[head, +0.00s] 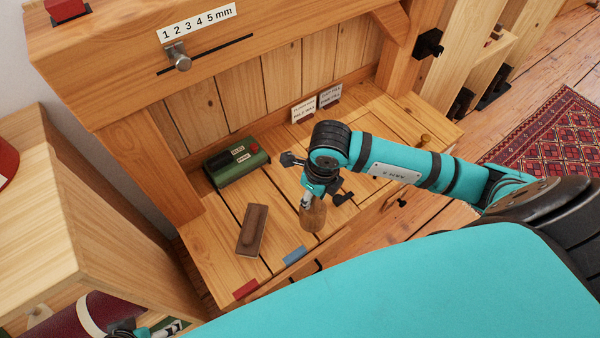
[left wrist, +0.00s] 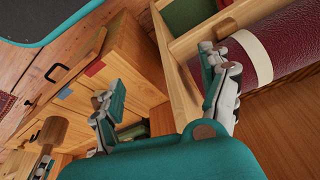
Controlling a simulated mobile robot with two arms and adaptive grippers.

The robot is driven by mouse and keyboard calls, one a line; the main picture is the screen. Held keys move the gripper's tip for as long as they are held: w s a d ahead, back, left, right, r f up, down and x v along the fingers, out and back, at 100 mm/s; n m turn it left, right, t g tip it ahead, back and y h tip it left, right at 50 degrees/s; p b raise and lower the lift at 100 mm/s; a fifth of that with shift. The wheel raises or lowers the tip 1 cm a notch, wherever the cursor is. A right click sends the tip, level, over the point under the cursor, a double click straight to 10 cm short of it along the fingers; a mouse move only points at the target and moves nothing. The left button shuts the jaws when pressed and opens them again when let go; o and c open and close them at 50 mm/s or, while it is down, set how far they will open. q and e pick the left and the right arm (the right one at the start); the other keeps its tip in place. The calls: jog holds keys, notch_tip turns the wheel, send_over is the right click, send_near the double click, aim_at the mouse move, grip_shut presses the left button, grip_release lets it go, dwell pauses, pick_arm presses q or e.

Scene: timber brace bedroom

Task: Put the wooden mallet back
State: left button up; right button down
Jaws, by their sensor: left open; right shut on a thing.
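My right gripper (head: 312,198) is shut on a brown wooden piece, which looks like the wooden mallet (head: 314,216), above the front of the bench shelf (head: 215,240). The gripper hides part of the mallet, and I cannot tell whether it touches the shelf. The mallet's rounded wood also shows at the lower left of the left wrist view (left wrist: 50,131). My left gripper (left wrist: 158,78) is open and empty, its two fingers spread apart. In the head view it shows only at the bottom left edge (head: 150,331).
A dark brown wooden block (head: 252,230) and a green box (head: 237,163) lie on the shelf left of the mallet. Red (head: 245,289) and blue (head: 294,254) patches mark its front edge. Two label cards (head: 317,102) stand behind. A dark red roll (left wrist: 250,48) is beside my left gripper.

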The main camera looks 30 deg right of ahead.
aim_at(150, 296)
pick_arm(q)
jog(key=w+t, duration=0.1)
jog(key=w+d+t+b, duration=0.1)
jog(key=w, duration=0.1)
jog(key=w+t+b, duration=0.1)
jog(key=w, duration=0.1)
jog(key=shift+w+d+h, duration=0.25)
jog(key=shift+d+h, duration=0.1)
jog(key=shift+h, duration=0.05)
jog(key=shift+w+d+r+t, duration=0.15)
jog(key=shift+w+r+t, duration=0.15)
jog(key=shift+w, duration=0.15)
pick_arm(e)
jog(key=w+d+f, duration=0.2)
jog(key=w+f, duration=0.2)
jog(key=w, duration=0.5)
jog(key=shift+w+f, duration=0.2)
jog(key=shift+w, duration=0.2)
pick_arm(q)
jog(key=shift+w, duration=0.15)
pick_arm(e)
jog(key=c, duration=1)
grip_release()
